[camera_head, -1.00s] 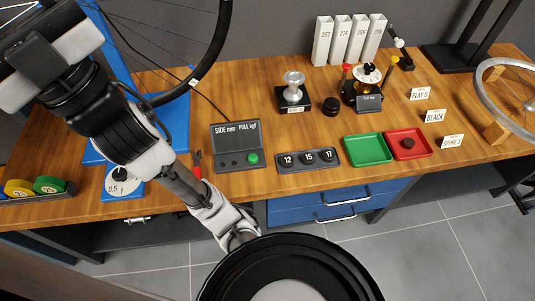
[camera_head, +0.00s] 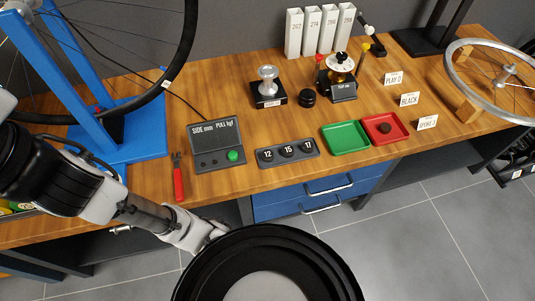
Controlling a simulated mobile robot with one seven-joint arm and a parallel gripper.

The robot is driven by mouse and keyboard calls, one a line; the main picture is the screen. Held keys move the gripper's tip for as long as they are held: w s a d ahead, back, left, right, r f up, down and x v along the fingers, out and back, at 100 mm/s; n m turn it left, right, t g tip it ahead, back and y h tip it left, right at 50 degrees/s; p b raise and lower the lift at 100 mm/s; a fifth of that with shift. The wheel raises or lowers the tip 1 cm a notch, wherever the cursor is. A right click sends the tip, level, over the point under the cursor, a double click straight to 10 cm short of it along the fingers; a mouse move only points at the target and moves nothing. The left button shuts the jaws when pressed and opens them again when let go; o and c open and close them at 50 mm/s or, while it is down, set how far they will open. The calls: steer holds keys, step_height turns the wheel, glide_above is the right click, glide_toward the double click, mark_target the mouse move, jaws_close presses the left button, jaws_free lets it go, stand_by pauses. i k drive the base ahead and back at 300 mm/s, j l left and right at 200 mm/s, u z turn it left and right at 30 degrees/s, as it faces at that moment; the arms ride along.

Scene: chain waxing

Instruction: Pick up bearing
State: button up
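No part in view is plainly marked as the bearing. A small dark round piece (camera_head: 385,127) lies in the red tray (camera_head: 370,136) at the right of the bench. A black ribbed cylinder (camera_head: 308,97) stands on the bench, and a silver spool-shaped part (camera_head: 268,82) stands on a black base left of it. I cannot tell which of these, if any, is the bearing. My arm (camera_head: 160,219) crosses the lower left, in front of the bench edge. My gripper is not visible, and no part of the arm touches these pieces.
An empty green tray (camera_head: 345,137) adjoins the red one. A gauge device (camera_head: 341,73), a grey display box (camera_head: 217,145), red-handled pliers (camera_head: 178,180) and a numbered block (camera_head: 287,153) stand nearby. A blue wheel stand (camera_head: 120,143) is at left and a wheel rim (camera_head: 453,71) at right.

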mark_target(268, 155)
steer(key=z, duration=0.45)
steer(key=j+z, duration=0.15)
steer(key=z, duration=0.7)
steer(key=k+z, duration=0.1)
steer(key=z, duration=0.35)
steer(key=k+j, duration=0.5)
